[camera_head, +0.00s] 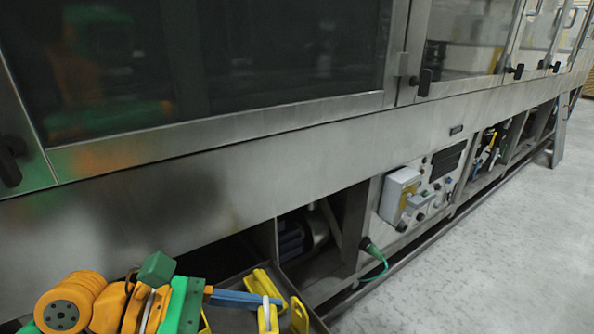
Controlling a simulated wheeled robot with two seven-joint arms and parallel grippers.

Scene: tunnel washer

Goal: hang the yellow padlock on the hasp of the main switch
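My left gripper (258,299) is at the lower left, with a blue-grey finger reaching right over a dark tray (292,283). The gripper's opening is hidden. A control panel (437,183) is set low in the machine, with a light grey box (399,192) on its left. The switch and hasp are too small to make out. My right gripper is out of view.
The steel machine front (270,165) with dark windows runs across the view above the tray. A green connector with a cable (371,251) sticks out below the panel. Open bays with machinery lie either side of the panel. The grey floor (490,270) at right is clear.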

